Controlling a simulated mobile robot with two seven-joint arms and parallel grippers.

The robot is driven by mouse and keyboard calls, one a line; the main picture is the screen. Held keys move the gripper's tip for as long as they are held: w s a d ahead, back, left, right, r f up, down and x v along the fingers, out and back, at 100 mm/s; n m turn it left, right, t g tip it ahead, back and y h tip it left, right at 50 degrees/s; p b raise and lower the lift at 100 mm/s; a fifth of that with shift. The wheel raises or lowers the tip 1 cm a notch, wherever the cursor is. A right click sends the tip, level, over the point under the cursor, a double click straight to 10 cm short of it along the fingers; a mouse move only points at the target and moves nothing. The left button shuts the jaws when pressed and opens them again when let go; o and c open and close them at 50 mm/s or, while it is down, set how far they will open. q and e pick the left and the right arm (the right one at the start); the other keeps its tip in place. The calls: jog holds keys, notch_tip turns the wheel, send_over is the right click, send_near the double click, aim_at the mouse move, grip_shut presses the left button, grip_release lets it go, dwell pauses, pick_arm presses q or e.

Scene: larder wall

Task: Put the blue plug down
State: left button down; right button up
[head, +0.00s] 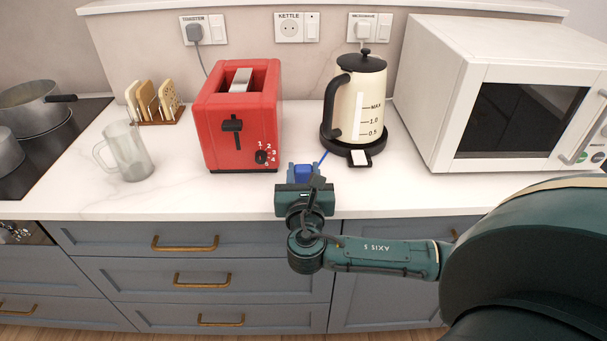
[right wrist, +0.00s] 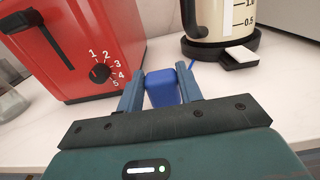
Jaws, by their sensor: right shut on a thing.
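The blue plug (head: 303,172) is between the fingers of my right gripper (head: 303,174), over the front part of the white counter. In the right wrist view the plug (right wrist: 162,88) sits between the two fingers of the gripper (right wrist: 161,92), which is shut on it. A thin blue cord runs from the plug toward the kettle base. I cannot tell whether the plug touches the counter. My left gripper is not in view.
The red toaster (head: 237,118) stands left of the plug, and the cream kettle (head: 358,97) on its black base (head: 350,148) stands behind right. A white microwave (head: 450,90) is at right, a glass mug (head: 127,152) at left. Wall sockets (head: 289,28) are behind; the KETTLE one is empty.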

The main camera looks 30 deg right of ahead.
jog(key=shift+f, duration=0.1)
jog(key=shift+f, duration=0.65)
jog(key=o, duration=1.1)
jog(key=shift+r, duration=0.1)
